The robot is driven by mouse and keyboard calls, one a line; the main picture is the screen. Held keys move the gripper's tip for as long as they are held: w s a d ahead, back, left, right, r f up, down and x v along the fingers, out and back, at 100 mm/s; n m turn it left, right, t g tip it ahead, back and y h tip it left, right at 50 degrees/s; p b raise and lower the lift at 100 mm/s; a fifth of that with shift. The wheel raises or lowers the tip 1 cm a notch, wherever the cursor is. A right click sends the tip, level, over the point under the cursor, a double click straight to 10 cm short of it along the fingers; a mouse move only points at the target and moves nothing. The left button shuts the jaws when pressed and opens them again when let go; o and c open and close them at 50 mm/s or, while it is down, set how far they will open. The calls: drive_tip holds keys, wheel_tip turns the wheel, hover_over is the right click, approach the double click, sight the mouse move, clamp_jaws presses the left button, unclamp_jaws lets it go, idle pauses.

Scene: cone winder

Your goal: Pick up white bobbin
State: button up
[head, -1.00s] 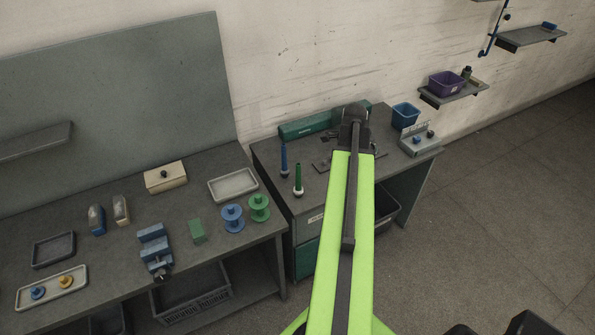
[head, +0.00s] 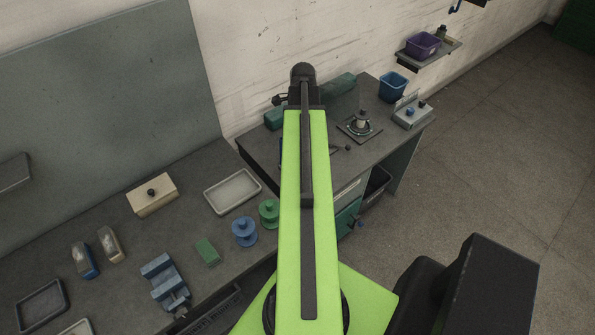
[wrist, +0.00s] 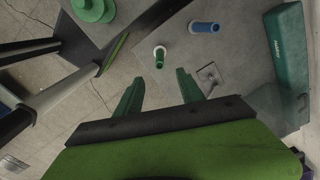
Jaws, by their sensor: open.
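My gripper (wrist: 160,77) is open and empty, its two green fingers apart in the wrist view. A green upright peg (wrist: 159,62) with a white ring stands just ahead of the fingertips, apart from them. A blue peg (wrist: 201,27) with a paler end is farther off to the right. In the head view, a small pale cylinder (head: 362,119) stands on a dark square plate on the far bench. I cannot tell whether the white ring or this cylinder is the white bobbin. My arm hides the green peg and my gripper in the head view.
The far bench (head: 375,145) also holds a blue bin (head: 393,86) and a grey control box (head: 411,112). On the near bench are a blue spool (head: 244,231), a green spool (head: 269,213), a pale tray (head: 232,191) and a blue vise (head: 163,282). Open floor lies right.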

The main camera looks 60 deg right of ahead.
wheel_tip(320, 180, down, 17)
drive_tip(key=b, duration=1.7)
drive_tip(key=shift+s+f, duration=0.15)
drive_tip(key=shift+s, duration=0.1)
drive_tip(key=shift+d, duration=0.1)
clamp_jaws()
